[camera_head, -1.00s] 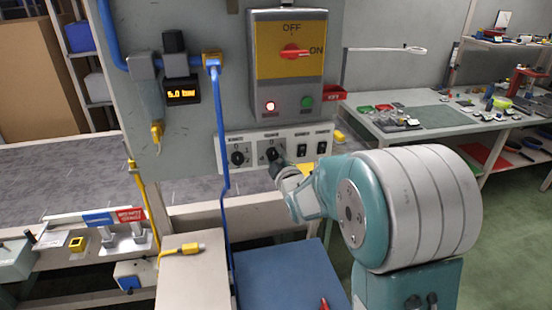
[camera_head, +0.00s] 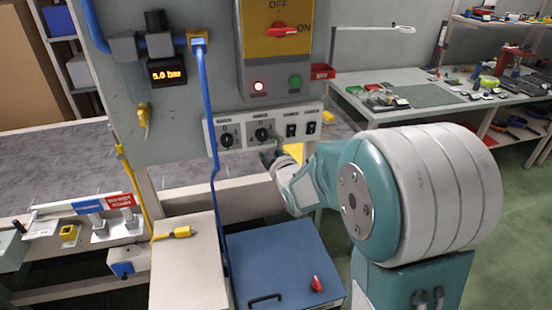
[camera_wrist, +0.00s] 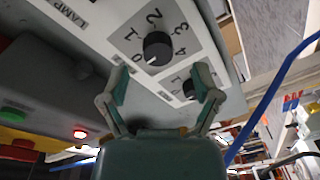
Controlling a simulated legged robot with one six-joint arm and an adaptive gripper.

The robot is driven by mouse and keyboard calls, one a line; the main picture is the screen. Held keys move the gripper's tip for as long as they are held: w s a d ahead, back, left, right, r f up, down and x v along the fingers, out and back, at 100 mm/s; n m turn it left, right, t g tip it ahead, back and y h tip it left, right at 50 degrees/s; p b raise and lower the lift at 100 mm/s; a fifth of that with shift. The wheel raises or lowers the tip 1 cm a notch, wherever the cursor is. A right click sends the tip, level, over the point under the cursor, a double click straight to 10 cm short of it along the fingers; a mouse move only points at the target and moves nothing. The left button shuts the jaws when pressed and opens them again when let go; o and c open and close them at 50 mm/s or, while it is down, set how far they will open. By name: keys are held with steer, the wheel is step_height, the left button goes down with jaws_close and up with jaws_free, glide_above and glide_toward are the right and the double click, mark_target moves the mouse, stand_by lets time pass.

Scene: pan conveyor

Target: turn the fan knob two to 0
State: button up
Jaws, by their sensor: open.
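Fan knob two is the second black round knob from the left (camera_head: 263,135) on the white control strip (camera_head: 240,148) in the head view. In the wrist view the black knob (camera_wrist: 158,48) nearest the lamp label has a dial marked 0 to 4. Its white pointer line points to the lower left, close to the 0. My gripper (camera_head: 268,157) is just below this knob in the head view. In the wrist view my gripper (camera_wrist: 163,84) has its fingers spread wide, with nothing between the tips, apart from the knob.
The other knob (camera_head: 227,139) is to the left, and two black switches (camera_head: 291,130) are to the right. Above are a red lamp (camera_head: 258,87), a green button (camera_head: 295,82) and a red rotary switch (camera_head: 283,29). A blue hose (camera_head: 212,110) hangs in front of the strip's left end.

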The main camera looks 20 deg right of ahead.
steer(key=s, duration=0.8)
steer(key=shift+d, duration=0.3)
steer(key=shift+s, duration=0.15)
